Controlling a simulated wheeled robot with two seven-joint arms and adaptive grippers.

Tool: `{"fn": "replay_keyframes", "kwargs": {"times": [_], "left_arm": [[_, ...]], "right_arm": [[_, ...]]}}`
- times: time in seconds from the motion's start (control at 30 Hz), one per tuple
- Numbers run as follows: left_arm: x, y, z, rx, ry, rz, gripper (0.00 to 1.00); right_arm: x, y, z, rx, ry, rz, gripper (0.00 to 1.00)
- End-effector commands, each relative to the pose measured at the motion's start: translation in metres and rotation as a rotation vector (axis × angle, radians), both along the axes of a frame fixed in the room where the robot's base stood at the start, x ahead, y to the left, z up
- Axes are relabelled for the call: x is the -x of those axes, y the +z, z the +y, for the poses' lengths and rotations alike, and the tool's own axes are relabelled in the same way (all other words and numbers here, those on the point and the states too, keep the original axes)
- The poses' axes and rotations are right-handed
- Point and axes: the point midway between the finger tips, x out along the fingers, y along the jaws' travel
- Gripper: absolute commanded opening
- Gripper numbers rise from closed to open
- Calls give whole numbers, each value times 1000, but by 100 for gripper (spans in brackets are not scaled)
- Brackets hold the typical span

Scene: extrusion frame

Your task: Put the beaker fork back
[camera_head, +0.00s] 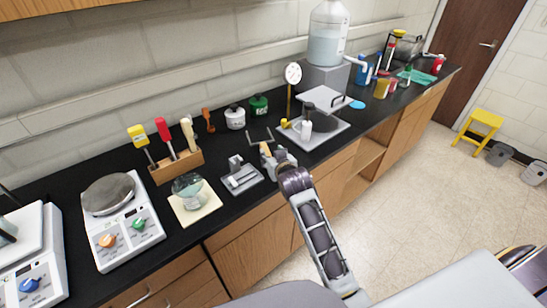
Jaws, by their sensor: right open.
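A two-pronged metal fork (259,135), which looks like the beaker fork, lies at the counter's middle with its prongs toward the wall. A tan piece, perhaps its handle, shows at my right gripper (272,154). My right gripper is open at this near end of the fork; its own fingers partly hide the contact. A grey holder (243,178) with a raised block stands just left of the gripper. Whether the fork touches the counter I cannot tell. My left gripper is not in view.
Left of the holder, a glass vessel (190,185) stands on a cream pad (205,207). Behind it is a wooden block (176,166) with colored-handled tools. A hotplate (123,234) is farther left.

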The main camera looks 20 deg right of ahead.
Motion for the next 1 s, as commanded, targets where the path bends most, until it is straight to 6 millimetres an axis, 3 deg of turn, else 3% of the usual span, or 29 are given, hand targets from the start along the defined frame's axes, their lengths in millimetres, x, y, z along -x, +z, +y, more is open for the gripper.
{"fn": "replay_keyframes", "kwargs": {"times": [0.23, 1.0], "left_arm": [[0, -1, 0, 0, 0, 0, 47], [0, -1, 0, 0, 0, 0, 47]], "right_arm": [[9, 4, 0, 0, 0, 0, 48], [9, 4, 1, 0, 0, 0, 48]]}}
